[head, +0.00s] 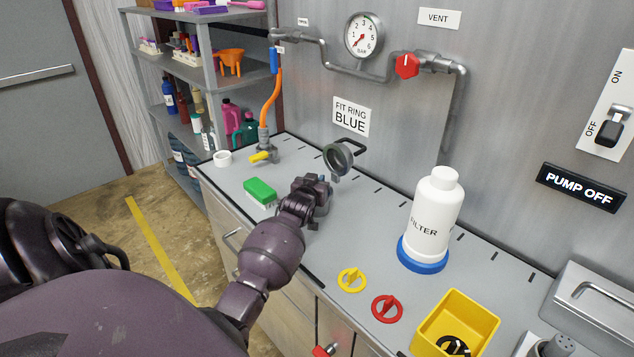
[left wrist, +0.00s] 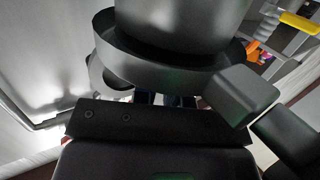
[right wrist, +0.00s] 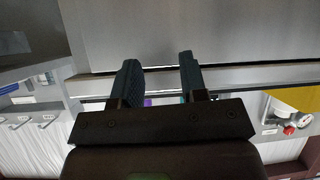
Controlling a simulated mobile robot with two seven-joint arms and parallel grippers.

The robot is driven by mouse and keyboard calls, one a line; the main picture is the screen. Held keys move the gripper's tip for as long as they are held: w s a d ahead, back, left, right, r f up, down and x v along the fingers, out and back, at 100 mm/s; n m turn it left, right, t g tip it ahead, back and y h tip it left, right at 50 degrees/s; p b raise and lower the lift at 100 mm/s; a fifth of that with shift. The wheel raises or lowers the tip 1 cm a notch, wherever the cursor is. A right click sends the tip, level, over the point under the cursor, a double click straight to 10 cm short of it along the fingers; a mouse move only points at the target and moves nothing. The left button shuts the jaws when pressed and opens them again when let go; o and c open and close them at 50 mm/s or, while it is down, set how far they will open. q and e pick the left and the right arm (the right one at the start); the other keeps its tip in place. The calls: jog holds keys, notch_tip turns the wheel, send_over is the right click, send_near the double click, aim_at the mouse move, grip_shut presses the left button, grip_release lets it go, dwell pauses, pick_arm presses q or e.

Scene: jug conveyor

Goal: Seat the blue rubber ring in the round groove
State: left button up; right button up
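A grey round housing (head: 338,158) with a dark handle stands at the back of the bench, under the sign "FIT RING BLUE" (head: 351,116). Its groove cannot be made out. My left gripper (head: 322,181) is just in front of and below the housing. In the left wrist view a large dark round body (left wrist: 175,60) hides most of its fingers, so I cannot tell its opening or whether it holds anything. My right gripper (right wrist: 158,60) has its fingers apart with nothing between them.
An orange hose (head: 272,100) hangs at the back left.

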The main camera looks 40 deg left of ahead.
pick_arm(q)
jog(key=o, duration=0.5)
jog(key=shift+f, duration=0.2)
jog(key=shift+c, duration=0.2)
pick_arm(e)
jog(key=shift+w+r, duration=0.1)
jog(key=shift+w, duration=0.05)
pick_arm(q)
jog(key=shift+f, duration=0.1)
jog(key=shift+s+d, duration=0.2)
jog(key=shift+s, duration=0.15)
jog(key=v, duration=1)
jog(key=shift+r, duration=0.4)
pick_arm(e)
jog(key=shift+s+f, duration=0.35)
jog(key=shift+f, duration=0.2)
pick_arm(q)
jog(key=shift+s, duration=0.1)
